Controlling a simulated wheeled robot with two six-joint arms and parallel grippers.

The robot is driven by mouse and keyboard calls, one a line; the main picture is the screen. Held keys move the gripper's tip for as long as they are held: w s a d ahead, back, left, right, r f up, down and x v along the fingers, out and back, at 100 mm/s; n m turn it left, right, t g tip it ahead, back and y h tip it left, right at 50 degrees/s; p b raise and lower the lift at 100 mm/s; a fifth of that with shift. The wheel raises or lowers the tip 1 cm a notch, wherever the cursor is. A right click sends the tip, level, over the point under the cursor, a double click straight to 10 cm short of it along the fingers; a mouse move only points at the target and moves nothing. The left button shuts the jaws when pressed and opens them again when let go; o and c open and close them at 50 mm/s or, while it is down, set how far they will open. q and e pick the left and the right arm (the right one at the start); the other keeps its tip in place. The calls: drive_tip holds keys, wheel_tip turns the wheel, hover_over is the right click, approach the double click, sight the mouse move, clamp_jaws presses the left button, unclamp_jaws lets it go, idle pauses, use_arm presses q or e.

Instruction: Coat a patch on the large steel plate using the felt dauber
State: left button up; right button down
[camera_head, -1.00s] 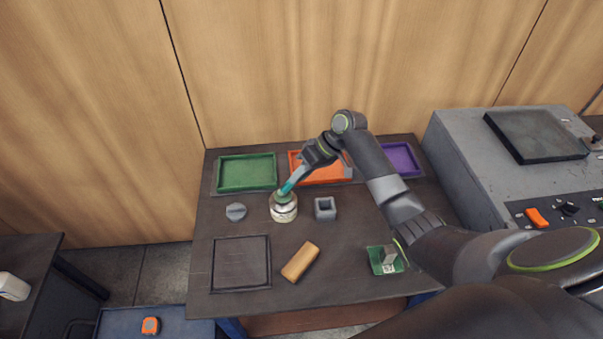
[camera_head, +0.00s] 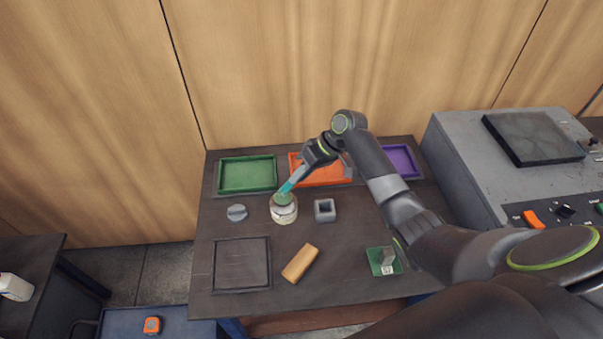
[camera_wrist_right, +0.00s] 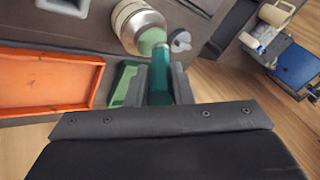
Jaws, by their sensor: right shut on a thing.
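My right gripper (camera_head: 309,167) is shut on the teal handle of the felt dauber (camera_head: 293,181). The dauber slants down to the left, and its pale green end is at the mouth of a round metal-and-white jar (camera_head: 284,211). Whether the end is inside the jar or just above it is hard to tell. The wrist view shows the dauber (camera_wrist_right: 160,82) between the fingers and its end over the jar (camera_wrist_right: 134,22). A large dark square plate (camera_head: 241,264) lies flat at the table's front left, clear of the gripper. My left gripper is out of view.
A grey cap (camera_head: 237,212) and a hollow grey block (camera_head: 325,210) flank the jar. Green (camera_head: 248,174), orange (camera_head: 330,180) and purple (camera_head: 404,160) trays line the back. A wooden block (camera_head: 300,263) lies right of the plate. A green-based fixture (camera_head: 385,261) stands front right.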

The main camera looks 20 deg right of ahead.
drive_tip(key=shift+r+p, duration=1.65)
drive_tip(key=shift+r, duration=1.2)
